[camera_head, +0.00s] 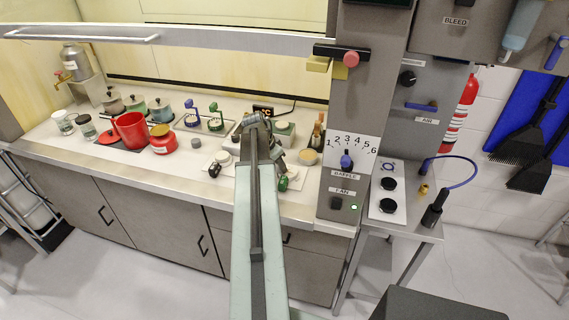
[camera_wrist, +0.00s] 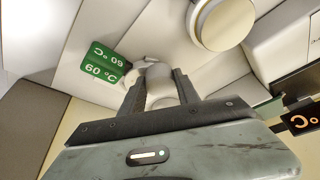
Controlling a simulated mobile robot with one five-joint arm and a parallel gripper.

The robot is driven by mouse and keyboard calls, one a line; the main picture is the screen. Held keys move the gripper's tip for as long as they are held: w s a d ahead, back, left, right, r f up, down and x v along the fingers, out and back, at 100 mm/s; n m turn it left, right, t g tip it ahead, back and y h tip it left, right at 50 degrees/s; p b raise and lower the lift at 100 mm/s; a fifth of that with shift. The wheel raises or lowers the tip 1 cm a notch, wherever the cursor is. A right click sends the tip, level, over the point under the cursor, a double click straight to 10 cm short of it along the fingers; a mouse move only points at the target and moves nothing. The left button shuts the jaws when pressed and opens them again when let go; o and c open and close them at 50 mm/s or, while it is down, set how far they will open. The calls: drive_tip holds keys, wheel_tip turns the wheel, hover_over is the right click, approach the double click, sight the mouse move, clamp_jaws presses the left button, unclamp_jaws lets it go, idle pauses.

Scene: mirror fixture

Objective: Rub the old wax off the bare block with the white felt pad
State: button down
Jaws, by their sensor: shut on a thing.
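My gripper (camera_wrist: 159,80) is shut on a pale white, rounded thing (camera_wrist: 159,72), which looks like the white felt pad; the jaws and wrist hide part of it. In the head view my arm reaches over the worktop and hides the fingertips. I cannot tell which pale shape is the bare block, nor see wax on it.
The worktop (camera_head: 178,172) carries a red pot (camera_head: 130,128), a red jar (camera_head: 163,140), blue and green stands (camera_head: 203,117), a bottle (camera_head: 317,136) and a tan round dish (camera_head: 307,157). A grey control column (camera_head: 355,110) stands close right of my arm. A display (camera_wrist: 302,121) is right of my gripper.

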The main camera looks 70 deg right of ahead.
wheel_tip(320, 180, up, 6)
drive_tip(key=p, duration=0.6)
wheel_tip(320, 180, up, 3)
drive_tip(key=p, duration=0.3)
drive_tip(key=shift+s+r, duration=0.1)
drive_tip(key=shift+r, duration=0.05)
idle(0.4)
